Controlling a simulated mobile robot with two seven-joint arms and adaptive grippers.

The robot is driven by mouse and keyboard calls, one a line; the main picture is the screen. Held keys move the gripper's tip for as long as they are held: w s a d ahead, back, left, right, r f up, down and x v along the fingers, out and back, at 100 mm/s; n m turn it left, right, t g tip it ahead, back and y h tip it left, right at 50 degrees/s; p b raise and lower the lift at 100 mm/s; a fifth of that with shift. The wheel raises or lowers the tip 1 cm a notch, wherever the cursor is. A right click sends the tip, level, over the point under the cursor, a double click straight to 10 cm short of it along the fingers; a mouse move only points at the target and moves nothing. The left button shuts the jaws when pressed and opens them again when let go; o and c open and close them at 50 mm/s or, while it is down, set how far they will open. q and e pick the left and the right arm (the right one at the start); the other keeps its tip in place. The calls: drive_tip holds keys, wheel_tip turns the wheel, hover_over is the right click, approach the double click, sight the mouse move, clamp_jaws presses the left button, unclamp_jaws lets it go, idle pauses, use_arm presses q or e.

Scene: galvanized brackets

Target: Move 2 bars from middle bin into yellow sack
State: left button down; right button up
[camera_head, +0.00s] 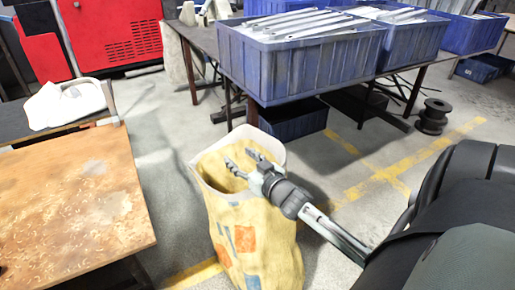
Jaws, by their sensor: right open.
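The yellow sack (262,250) stands upright and open on the floor in the centre of the head view. My right gripper (238,162) is over the sack's mouth, with its fingers apart and nothing between them. The sack's bottom is hidden. Several blue bins stand on the table behind. The nearest bin (310,72) is heaped with long grey metal bars (305,24). Another blue bin (412,42) to its right also holds bars. A further blue bin (472,36) stands at the far right. I cannot tell for sure which is the middle one. My left gripper is not in view.
A worn wooden table (75,200) fills the left, with a white object (65,104) on a surface behind it. A red machine (120,35) stands at the back left. A black spool (433,117) stands on the floor at right. Floor around the yellow lines is clear.

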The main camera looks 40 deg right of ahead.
drive_tip(key=v, duration=1)
drive_tip(key=shift+s+d+r, duration=0.2)
drive_tip(key=shift+s+r, duration=0.3)
drive_tip(key=shift+r, duration=0.15)
drive_tip(key=shift+r+p, duration=0.1)
drive_tip(key=shift+p, duration=0.2)
drive_tip(key=shift+w+r, duration=0.1)
